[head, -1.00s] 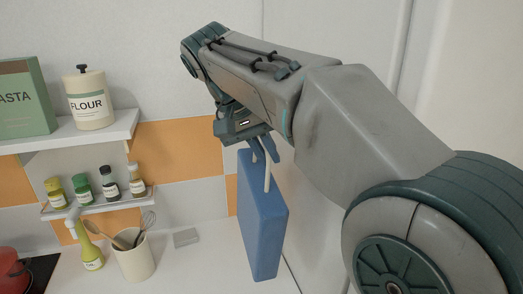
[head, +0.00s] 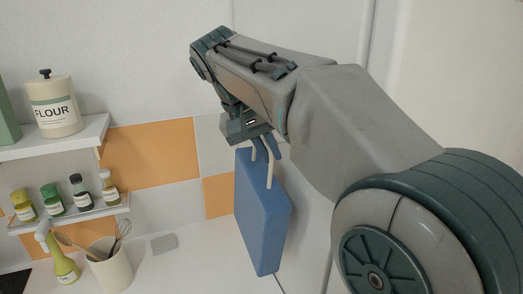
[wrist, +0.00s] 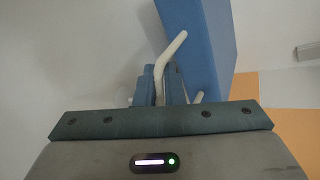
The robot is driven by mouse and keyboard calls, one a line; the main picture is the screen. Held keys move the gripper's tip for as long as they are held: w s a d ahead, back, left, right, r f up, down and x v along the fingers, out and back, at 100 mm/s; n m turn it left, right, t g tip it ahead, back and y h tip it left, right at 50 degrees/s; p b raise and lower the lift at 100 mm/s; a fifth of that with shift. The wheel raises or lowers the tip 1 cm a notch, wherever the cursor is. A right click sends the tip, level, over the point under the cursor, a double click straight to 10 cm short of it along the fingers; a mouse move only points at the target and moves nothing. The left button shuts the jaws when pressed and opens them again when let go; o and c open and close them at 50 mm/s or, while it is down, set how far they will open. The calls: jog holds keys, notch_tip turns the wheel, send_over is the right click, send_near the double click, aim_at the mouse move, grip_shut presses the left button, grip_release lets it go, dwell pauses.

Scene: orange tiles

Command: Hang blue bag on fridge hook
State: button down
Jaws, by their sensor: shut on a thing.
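The blue bag (head: 262,215) hangs upright below my gripper (head: 266,150) in the head view, held by its cream handle. My gripper is shut on the handle, and the bag hangs above the counter. In the wrist view, the blue bag (wrist: 205,45) shows beyond the fingers of my gripper (wrist: 161,75), with the pale handle passing by the fingers. A tall pale surface, likely the fridge (head: 320,215), stands to the right, partly behind my arm. The hook is not visible in either view.
A shelf (head: 60,140) with a flour canister (head: 54,108) is at the left. Below it, a spice rack (head: 70,219) holds several jars. A utensil pot (head: 108,268) and an oil bottle (head: 64,266) stand on the white counter (head: 190,270). Orange and white tiles (head: 150,155) cover the wall.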

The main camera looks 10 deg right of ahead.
jog(key=shift+w+d, duration=0.15)
jog(key=shift+d, duration=0.5)
jog(key=shift+w+d, duration=0.15)
jog(key=shift+d, duration=0.45)
jog(key=shift+w+d+f+b, duration=0.1)
jog(key=shift+d+f+b, duration=0.2)
jog(key=shift+d+f, duration=0.3)
